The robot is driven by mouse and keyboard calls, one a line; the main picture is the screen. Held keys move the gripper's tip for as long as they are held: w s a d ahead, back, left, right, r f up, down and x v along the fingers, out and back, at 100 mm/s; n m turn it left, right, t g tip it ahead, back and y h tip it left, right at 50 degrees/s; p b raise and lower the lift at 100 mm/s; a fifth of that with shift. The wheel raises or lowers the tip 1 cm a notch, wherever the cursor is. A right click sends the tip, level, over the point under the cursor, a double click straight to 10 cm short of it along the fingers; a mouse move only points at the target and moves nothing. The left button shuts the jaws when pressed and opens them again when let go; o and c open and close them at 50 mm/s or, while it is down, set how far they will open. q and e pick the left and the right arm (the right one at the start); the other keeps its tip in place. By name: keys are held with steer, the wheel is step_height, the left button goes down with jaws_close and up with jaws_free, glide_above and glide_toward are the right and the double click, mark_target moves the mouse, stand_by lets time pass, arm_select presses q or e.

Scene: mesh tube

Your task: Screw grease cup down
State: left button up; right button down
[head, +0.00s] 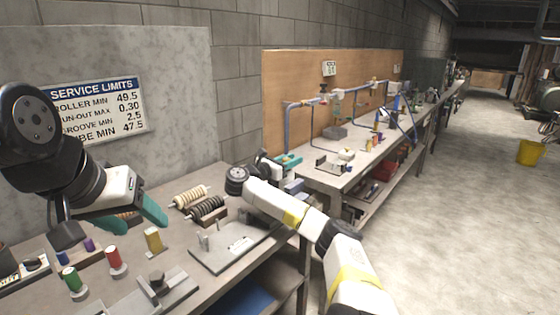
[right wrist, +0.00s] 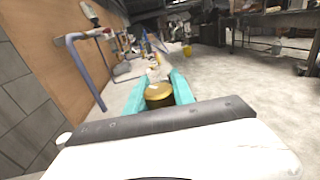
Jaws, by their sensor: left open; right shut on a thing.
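The grease cup (right wrist: 159,95) is a round brass-coloured cap in the right wrist view. It sits between the two teal fingers of my right gripper (right wrist: 160,88), which are shut on it. In the head view my right gripper (head: 287,163) is at the far end of the near bench, and the cup cannot be made out there. What is under the cup is hidden. My left gripper (head: 124,214) is open and empty above the left part of the near bench, well away from the cup.
The near bench (head: 190,274) carries ribbed rollers (head: 207,208), a grey plate (head: 238,245), and red (head: 114,258) and green (head: 73,279) capped pieces. A second bench (head: 325,180) with blue pipework (head: 287,125) stands beyond. Open floor (head: 480,210) lies to the right.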

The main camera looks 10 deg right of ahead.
steer(key=shift+s+d+f+m+g+h, duration=0.1)
steer(key=shift+m+g+h, duration=0.2)
steer(key=shift+g, duration=0.2)
steer(key=shift+s+d+f+m+g+h, duration=0.1)
steer(key=shift+m+g+h, duration=0.1)
steer(key=shift+m+g, duration=0.25)
stand_by(2.7)
stand_by(0.4)
steer(key=c, duration=1.1)
jaws_free()
steer(key=shift+o, duration=0.2)
steer(key=shift+r, duration=0.1)
steer(key=shift+a, duration=0.1)
